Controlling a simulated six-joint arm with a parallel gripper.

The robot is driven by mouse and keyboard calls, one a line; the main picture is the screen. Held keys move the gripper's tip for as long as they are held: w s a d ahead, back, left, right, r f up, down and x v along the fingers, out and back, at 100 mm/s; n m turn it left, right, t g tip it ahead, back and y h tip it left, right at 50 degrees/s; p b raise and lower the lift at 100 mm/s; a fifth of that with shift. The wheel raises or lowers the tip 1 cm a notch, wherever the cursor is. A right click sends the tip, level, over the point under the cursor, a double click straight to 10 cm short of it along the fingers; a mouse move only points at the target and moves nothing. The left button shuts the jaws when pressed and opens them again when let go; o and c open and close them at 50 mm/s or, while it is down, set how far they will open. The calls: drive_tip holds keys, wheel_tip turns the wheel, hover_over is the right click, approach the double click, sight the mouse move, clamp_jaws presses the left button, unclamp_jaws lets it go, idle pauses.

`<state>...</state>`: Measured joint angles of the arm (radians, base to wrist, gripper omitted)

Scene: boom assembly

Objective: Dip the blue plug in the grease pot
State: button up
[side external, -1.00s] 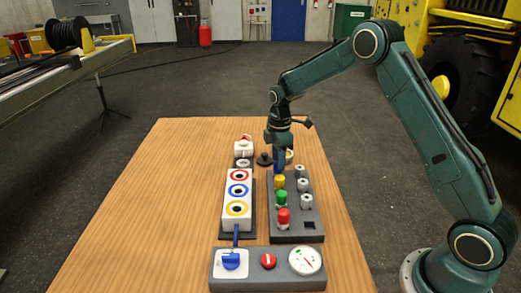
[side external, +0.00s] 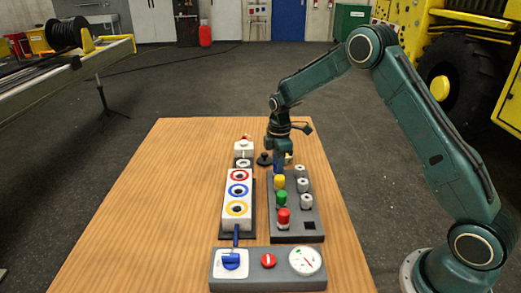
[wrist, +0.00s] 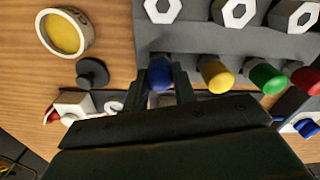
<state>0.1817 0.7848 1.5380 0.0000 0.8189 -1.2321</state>
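The blue plug (wrist: 160,76) stands at the far end of the row of coloured plugs on the grey rack (side external: 287,232). My gripper (side external: 279,168) points down over it, with one finger on each side of the plug in the wrist view (wrist: 162,80). Whether the fingers touch the plug cannot be made out. In the side view the fingers mostly hide the plug. The grease pot (wrist: 66,33), a round pale pot with yellow grease, stands on the table beyond the rack's end, apart from my gripper; in the side view it is largely hidden behind it.
Beside the blue plug stand yellow (side external: 279,182), green (side external: 282,198) and red (side external: 283,217) plugs, with a row of pale hex nuts (side external: 304,185) alongside. A black knobbed disc (wrist: 92,73) is near the pot. A white block with coloured rings (side external: 238,190) stands left of the rack.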

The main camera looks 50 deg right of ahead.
drive_tip(key=shift+r, duration=3.3)
drive_tip(key=shift+d, duration=0.1)
drive_tip(key=w+d+r, duration=0.2)
drive_tip(key=w+d, duration=0.4)
drive_tip(key=d, duration=0.5)
drive_tip(key=shift+w+d+r, duration=0.2)
drive_tip(key=shift+w+d, duration=0.1)
drive_tip(key=shift+w, duration=0.05)
drive_tip(key=shift+f, duration=0.15)
drive_tip(key=shift+f, duration=2.25)
drive_tip(key=shift+f, duration=1.55)
